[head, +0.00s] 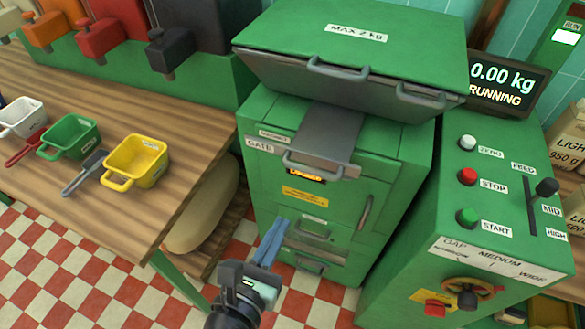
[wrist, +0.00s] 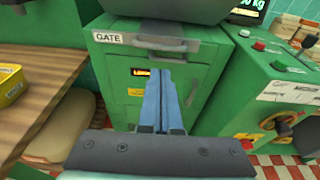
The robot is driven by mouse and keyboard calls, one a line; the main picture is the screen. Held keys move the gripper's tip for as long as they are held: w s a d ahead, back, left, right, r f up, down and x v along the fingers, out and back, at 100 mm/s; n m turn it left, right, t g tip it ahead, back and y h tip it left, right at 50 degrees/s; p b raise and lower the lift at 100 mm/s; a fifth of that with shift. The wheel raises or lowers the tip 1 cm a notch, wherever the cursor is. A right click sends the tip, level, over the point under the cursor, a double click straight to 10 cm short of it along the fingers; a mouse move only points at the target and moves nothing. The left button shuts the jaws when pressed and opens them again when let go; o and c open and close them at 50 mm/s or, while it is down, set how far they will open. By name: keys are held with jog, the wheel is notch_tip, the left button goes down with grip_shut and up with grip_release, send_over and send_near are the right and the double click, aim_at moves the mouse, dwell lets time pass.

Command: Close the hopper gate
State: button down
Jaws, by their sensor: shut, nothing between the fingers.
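The hopper gate (head: 325,138) is a grey plate with a bar handle (head: 313,166) at its front edge, beside a "GATE" label. It sticks out from the front of the green machine (head: 375,145), below the hopper lid. The gate handle also shows in the wrist view (wrist: 163,43), just beyond my fingertips. My gripper (head: 280,226) is shut and empty, its blue fingers together. It is in front of the machine, below the gate handle in the head view, and looks apart from it. The fingers (wrist: 164,72) cover part of the machine's front in the wrist view.
The grey-and-green lid (head: 350,45) marked "MAX 2 kg" overhangs the gate. A control box (head: 500,190) stands on the right, and a screen (head: 500,85) reads "0.00 kg RUNNING". A wooden counter (head: 190,115) with white, green and yellow (head: 137,160) scoops is on the left.

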send_near(316, 156)
jog(key=w+f, duration=0.2)
jog(key=shift+w+d+f, duration=0.2)
jog(key=shift+w+d, duration=0.1)
jog(key=shift+d, duration=0.05)
jog(key=shift+w, duration=0.1)
jog(key=w, duration=0.2)
jog(key=w+d+p, duration=0.1)
jog(key=w, duration=0.1)
jog(key=w+d, duration=0.1)
jog(key=w, duration=0.1)
jog(key=shift+w+r+p, duration=0.1)
jog(key=shift+r+p, duration=0.05)
jog(key=shift+p, duration=0.15)
jog(key=shift+r, duration=0.2)
